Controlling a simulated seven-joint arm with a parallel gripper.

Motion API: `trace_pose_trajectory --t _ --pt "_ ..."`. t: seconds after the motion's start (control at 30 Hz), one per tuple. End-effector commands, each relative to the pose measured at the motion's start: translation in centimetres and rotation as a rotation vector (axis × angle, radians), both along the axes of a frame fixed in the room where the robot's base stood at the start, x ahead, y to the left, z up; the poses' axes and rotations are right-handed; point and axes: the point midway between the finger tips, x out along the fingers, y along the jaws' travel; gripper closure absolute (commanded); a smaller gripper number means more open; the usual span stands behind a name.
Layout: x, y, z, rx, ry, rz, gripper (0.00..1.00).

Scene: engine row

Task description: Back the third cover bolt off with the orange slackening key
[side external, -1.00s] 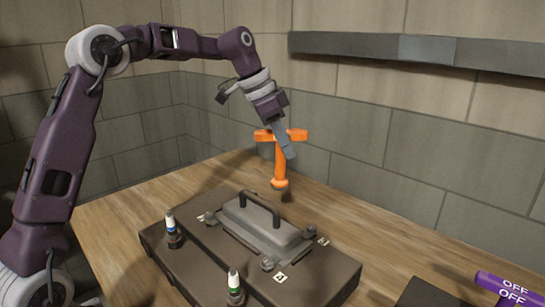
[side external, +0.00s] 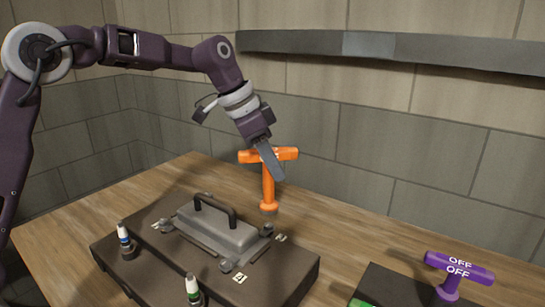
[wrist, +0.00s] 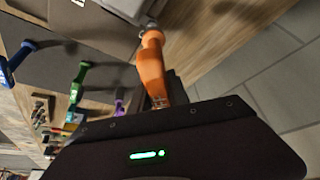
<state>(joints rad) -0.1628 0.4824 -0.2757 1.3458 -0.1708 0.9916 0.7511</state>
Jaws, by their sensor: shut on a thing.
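My gripper (side external: 268,160) is shut on the orange slackening key (side external: 268,188), a T-shaped key held upright by its crossbar. The key's lower end hangs just above the cover bolt (side external: 267,229) beside the label that seems to read 3, with a small gap in the side view. The grey cover (side external: 215,228) has a dark handle and bolts at its corners. In the wrist view the key (wrist: 151,70) runs toward a corner of the cover (wrist: 125,8); the bolt there is hard to make out.
A purple key (side external: 459,270) marked OFF stands on a dark mat (side external: 385,284) at right. In the wrist view, blue (wrist: 16,58) and green (wrist: 76,80) keys show.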

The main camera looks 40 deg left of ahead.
Motion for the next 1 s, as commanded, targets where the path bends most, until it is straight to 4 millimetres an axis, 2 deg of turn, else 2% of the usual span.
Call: trace_pose_trajectory --t 0.5,1.0 --pt "0.0 0.0 -4.0 -0.001 -0.001 0.0 1.0" --pt "0.0 0.0 -4.5 -0.001 -0.002 0.0 1.0"
